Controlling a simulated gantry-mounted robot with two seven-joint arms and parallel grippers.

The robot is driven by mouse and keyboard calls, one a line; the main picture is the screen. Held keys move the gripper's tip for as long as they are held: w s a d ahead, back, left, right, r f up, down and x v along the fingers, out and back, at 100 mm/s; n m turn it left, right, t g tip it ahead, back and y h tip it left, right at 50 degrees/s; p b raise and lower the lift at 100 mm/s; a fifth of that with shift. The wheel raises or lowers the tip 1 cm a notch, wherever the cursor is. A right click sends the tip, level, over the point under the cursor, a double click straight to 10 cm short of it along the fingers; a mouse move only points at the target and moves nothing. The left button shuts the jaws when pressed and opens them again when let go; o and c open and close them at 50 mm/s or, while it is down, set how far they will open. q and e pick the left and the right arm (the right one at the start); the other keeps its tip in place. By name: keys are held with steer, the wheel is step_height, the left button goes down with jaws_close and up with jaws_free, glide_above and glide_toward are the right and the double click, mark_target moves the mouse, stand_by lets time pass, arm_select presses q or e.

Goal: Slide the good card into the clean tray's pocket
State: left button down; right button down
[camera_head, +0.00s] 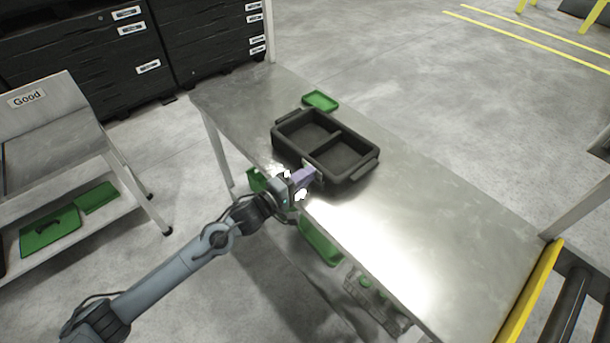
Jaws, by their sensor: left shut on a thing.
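The clean tray (358,174) is a black tray with two compartments and end handles, standing on the metal table. My left gripper (311,174) is at the tray's near long side, over the table's near edge. It is shut on a small pale piece, seemingly the good card (318,171), which is mostly hidden by the gripper and lies close against the tray's side wall. I cannot tell whether the card is in the pocket; the pocket itself is not clearly visible. My right gripper is not in view.
A small green tray (321,100) lies on the table behind the black tray. The metal table (430,220) is bare to the right. A rack with a "Good" sign (27,98) stands at left, with green trays on its lower shelf. A yellow-edged roller conveyor (529,293) is at lower right.

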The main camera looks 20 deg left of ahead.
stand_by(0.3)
arm_select(q)
steer(key=c, duration=1.1)
jaws_free()
steer(key=shift+o, duration=0.2)
steer(key=shift+f, duration=0.15)
